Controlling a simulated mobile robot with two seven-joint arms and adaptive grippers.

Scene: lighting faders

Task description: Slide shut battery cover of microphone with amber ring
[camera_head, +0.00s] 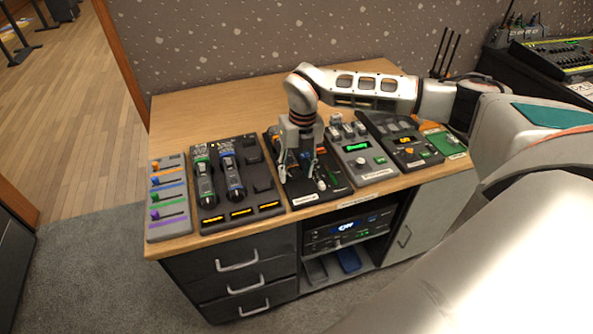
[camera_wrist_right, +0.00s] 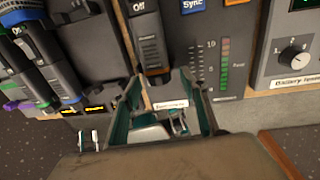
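A dark microphone (camera_wrist_right: 147,42) marked "Off" lies in a black cradle in the wrist view, its upper part out of frame. An orange patch (camera_head: 273,134) shows at the top left of that panel in the head view. I cannot tell whether it is the amber ring. My right gripper (camera_wrist_right: 165,115) points down over the near end of the panel; it also shows in the head view (camera_head: 294,174). Its fingers stand apart, around the area just below the microphone's lower end. I see no clear contact. The battery cover's position is unclear. My left gripper is out of view.
Microphones with a green ring (camera_head: 201,160) and a blue ring (camera_head: 228,162) lie in a charger (camera_head: 259,178) to the left. A fader panel (camera_head: 166,234) stands further left. Consoles with green (camera_head: 356,147) and amber displays stand right. The wooden table behind (camera_head: 200,110) is clear.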

